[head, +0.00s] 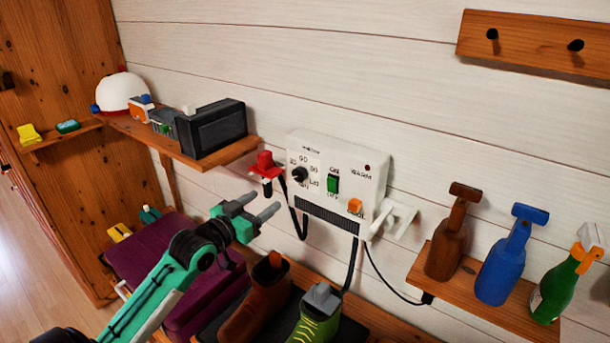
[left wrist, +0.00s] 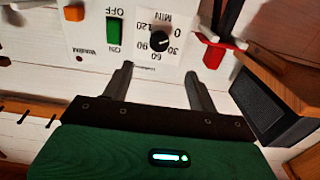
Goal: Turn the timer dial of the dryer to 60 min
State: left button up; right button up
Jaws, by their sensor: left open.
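The white dryer box (head: 340,160) is fixed to the plank wall. Its black timer dial (head: 299,174) is on the left part of the front, ringed by minute numbers. The dial also shows near the top of the left wrist view (left wrist: 160,41), where the panel appears upside down. I cannot clearly tell which number its pointer marks. My left gripper (head: 262,204) is open and empty, below and left of the dial in the head view. In the left wrist view its fingers (left wrist: 159,70) point toward the panel, one on either side of the dial's line, apart from it. My right gripper is out of view.
A green switch (head: 333,184) and orange button (head: 354,205) share the panel. A red holder (head: 265,166) sits just left of the dryer, near my fingers. A shelf with a black box (head: 211,128) is further left. Boots (head: 258,300) stand below; bottles (head: 500,258) are at right.

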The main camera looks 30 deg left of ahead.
pick_arm(q)
jog(key=p, duration=0.3)
send_near(297, 177)
jog(key=w, duration=0.4)
jog(key=shift+w+r, duration=0.1)
jog(key=shift+r, duration=0.15)
jog(key=w, duration=0.1)
jog(key=w+p, duration=0.1)
jog(key=w, duration=0.1)
jog(key=shift+w+d+f, duration=0.15)
jog(key=shift+w+d, duration=0.05)
jog(key=shift+d, duration=0.05)
jog(key=shift+w, duration=0.45)
jog(key=shift+c, duration=0.7)
jog(key=shift+f, duration=0.1)
jog(key=c, duration=0.7)
jog(key=shift+c, duration=0.7)
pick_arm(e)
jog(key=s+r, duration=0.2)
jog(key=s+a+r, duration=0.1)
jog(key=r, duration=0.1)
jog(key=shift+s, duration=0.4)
